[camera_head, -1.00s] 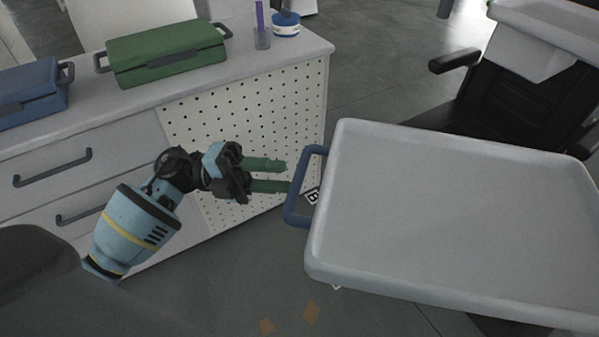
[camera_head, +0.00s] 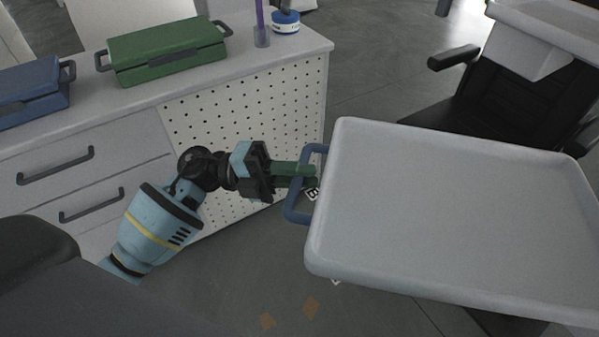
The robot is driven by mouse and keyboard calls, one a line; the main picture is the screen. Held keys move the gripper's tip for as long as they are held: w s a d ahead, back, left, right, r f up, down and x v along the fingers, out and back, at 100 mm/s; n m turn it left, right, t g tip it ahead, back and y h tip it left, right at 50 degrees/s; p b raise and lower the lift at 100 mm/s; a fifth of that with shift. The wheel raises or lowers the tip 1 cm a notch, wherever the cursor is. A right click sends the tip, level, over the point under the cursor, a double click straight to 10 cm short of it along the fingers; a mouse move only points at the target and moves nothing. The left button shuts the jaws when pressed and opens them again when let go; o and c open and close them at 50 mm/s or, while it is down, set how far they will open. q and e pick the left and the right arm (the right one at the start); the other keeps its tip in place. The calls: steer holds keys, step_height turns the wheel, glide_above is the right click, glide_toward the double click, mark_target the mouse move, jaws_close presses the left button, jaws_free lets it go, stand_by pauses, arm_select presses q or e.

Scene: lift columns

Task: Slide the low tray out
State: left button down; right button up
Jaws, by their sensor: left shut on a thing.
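The low tray (camera_head: 460,210) is a wide, light grey tray with a raised rim, at the right of the head view. A blue handle (camera_head: 293,200) stands out from its left side. My left gripper (camera_head: 312,176) comes in from the left and is at the handle, its green fingers shut on the handle's bar. The fingertips are partly hidden at the handle. My right gripper is not in view.
A white cabinet with a perforated side panel (camera_head: 245,125) and drawers stands at the left. A green case (camera_head: 165,50) and a blue case (camera_head: 32,92) lie on it. A black chair (camera_head: 500,95) is behind the tray. Grey floor is open below.

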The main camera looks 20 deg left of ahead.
arm_select(q)
steer(key=shift+a, duration=0.15)
steer(key=r+b+v, duration=0.2)
steer(key=v, duration=1.2)
steer(key=shift+a+r+b, duration=0.25)
steer(key=shift+a+b, duration=0.05)
steer(key=shift+b, duration=0.1)
steer(key=c, duration=1.4)
jaws_free()
steer(key=shift+d, duration=0.1)
steer(key=shift+c, duration=0.2)
